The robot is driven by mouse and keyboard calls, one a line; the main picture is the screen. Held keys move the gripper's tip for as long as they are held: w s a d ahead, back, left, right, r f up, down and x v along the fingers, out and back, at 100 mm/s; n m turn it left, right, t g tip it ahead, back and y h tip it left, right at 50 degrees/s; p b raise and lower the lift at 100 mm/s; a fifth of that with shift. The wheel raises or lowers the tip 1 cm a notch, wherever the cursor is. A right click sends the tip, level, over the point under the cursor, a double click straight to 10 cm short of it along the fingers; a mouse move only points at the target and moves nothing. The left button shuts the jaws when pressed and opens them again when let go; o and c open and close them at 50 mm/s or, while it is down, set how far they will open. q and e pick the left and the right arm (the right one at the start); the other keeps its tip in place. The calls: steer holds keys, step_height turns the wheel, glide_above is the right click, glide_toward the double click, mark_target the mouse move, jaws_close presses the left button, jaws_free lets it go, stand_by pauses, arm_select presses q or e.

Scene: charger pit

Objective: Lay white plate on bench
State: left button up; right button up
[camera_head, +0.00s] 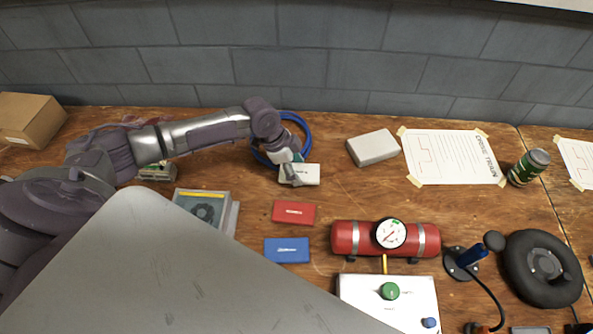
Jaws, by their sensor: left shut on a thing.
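The white plate (310,173) is a small flat pale rectangle above the red plate in the head view. My left gripper (291,177) comes in from the left and is shut on the white plate, covering its left part. The plate looks about level; I cannot tell whether it touches the wooden bench (345,198) or is held just above it. A red plate (294,213) and a blue plate (287,250) lie on the bench nearer to me. My right gripper is not in view.
A blue cable coil (301,126) lies behind my left gripper. A grey box (373,148) and a taped paper sheet (452,157) are to the right. A red cylinder with a gauge (347,238) and a white control box (362,291) stand nearer. Bare bench lies right of the white plate.

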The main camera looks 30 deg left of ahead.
arm_select(q)
steer(key=shift+w+f, duration=0.1)
steer(key=shift+f, duration=1)
steer(key=shift+f, duration=0.1)
steer(key=o, duration=1.2)
steer(key=b+v, duration=0.1)
steer(key=v, duration=1.1)
